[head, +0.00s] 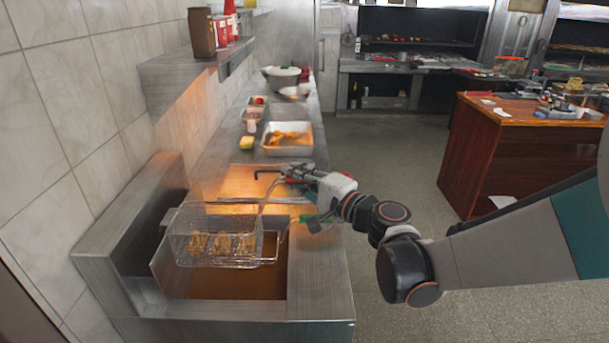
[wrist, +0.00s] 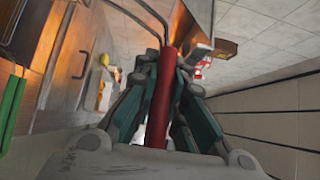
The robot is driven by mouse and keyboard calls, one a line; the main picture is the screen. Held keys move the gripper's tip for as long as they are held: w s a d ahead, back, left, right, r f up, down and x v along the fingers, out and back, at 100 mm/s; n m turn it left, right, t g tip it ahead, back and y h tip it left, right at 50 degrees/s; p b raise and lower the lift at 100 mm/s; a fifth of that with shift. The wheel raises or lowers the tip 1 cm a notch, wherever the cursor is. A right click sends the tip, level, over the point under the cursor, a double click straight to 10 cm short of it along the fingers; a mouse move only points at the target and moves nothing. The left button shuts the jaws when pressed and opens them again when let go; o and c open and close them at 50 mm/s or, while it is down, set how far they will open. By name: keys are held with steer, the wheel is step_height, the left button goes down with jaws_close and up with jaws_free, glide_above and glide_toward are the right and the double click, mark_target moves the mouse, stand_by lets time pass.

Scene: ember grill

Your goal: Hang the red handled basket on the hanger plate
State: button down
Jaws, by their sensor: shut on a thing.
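My gripper (head: 300,178) is shut on the red handle (wrist: 160,98) of a wire basket, above the right side of the fryer. In the wrist view the red handle runs between the fingers, and its metal rod bends away at the top. The wire basket (head: 215,238) holds golden fried food and shows above the oil in the head view. A green handle (head: 307,218) is just below my gripper; it also shows at the left of the wrist view (wrist: 12,105). Overlapping wires hide which basket parts belong to which handle. A grey upright plate (head: 168,268) stands left of the basket, possibly the hanger plate.
Brown oil (head: 240,285) fills the fryer well. A tray of food (head: 288,139) and a yellow sponge-like item (head: 246,143) lie on the counter behind. A tiled wall and shelf (head: 185,75) bound the left. Open floor is to the right.

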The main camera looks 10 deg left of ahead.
steer(key=shift+s+a, duration=0.15)
steer(key=shift+a, duration=0.45)
steer(key=shift+f+b, duration=1.35)
steer(key=shift+f, duration=0.2)
steer(key=shift+f+b, duration=0.5)
steer(key=shift+f, duration=0.05)
steer(key=c, duration=1.6)
jaws_free()
steer(key=shift+d, duration=0.1)
steer(key=s+d+f+n+g+h, duration=0.1)
steer(key=s+d+f+n+h, duration=0.1)
steer(key=s+d+h, duration=0.3)
steer(key=s+d+f+n+g+h, duration=0.1)
steer(key=s+d+h, duration=0.4)
steer(key=s+d, duration=0.6)
steer(key=s+d+f+n+h, duration=0.3)
steer(key=s+d+h, duration=0.2)
steer(key=d, duration=1.6)
steer(key=shift+s+d+n+g, duration=0.1)
steer(key=shift+s+n+g, duration=0.3)
steer(key=shift+s, duration=1.25)
